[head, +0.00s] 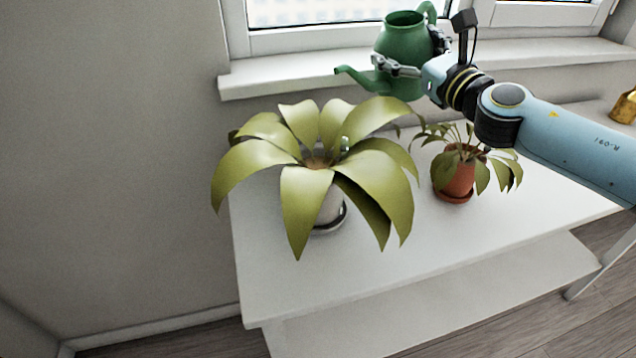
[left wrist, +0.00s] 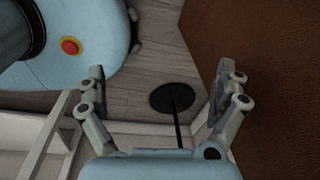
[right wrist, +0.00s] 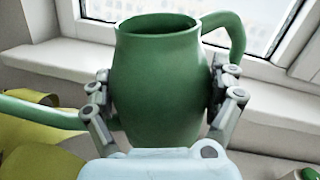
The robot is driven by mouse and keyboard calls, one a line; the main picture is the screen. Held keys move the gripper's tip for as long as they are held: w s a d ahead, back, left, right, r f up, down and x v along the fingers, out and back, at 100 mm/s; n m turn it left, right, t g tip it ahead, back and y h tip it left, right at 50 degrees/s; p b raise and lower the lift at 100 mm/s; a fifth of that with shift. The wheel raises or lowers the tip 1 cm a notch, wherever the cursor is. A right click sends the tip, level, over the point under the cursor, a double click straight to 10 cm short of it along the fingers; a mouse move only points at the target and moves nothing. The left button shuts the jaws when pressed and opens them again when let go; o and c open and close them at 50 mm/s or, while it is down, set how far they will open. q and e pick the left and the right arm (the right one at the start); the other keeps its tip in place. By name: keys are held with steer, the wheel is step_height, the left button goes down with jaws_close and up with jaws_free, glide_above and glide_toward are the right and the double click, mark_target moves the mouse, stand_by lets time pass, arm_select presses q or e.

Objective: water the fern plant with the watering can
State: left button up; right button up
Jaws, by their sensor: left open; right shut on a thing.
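The green watering can (head: 400,82) is held in the air in front of the window, roughly upright. Its spout points left, above and behind the large plant in the head view. My right gripper (head: 412,56) is shut around the can's body (right wrist: 158,60), one finger on each side. A large plant (head: 305,185) with broad yellow-green leaves stands in a pale pot on a saucer. A smaller plant (head: 458,178) in a terracotta pot stands to its right, below my right arm. I cannot tell which is the fern. My left gripper (left wrist: 160,80) is open and empty.
Both plants stand on a white table (head: 400,262) against the wall under the windowsill (head: 275,84). A gold object (head: 624,107) sits at the far right. The table's front is clear. In the left wrist view, a brown surface (left wrist: 280,80) lies right of the left gripper.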

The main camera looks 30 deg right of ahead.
mark_target(403, 87)
steer(key=shift+n, duration=0.7)
steer(key=f+b, duration=0.3)
steer(key=a+f+b, duration=0.1)
steer(key=f+b, duration=0.1)
steer(key=shift+s+f, duration=0.1)
steer(key=shift+f, duration=0.15)
steer(key=shift+r+t, duration=0.1)
steer(key=shift+t, duration=0.2)
steer(key=shift+a+r, duration=0.15)
steer(key=shift+r, duration=0.1)
steer(key=shift+s+a+f+n+b, duration=0.15)
steer(key=shift+f+n+b, duration=0.15)
steer(key=shift+b, duration=0.15)
arm_select(q)
step_height(403, 87, down, 8)
steer(key=s, duration=0.1)
steer(key=shift+s+r, duration=0.25)
steer(key=shift+s, duration=0.05)
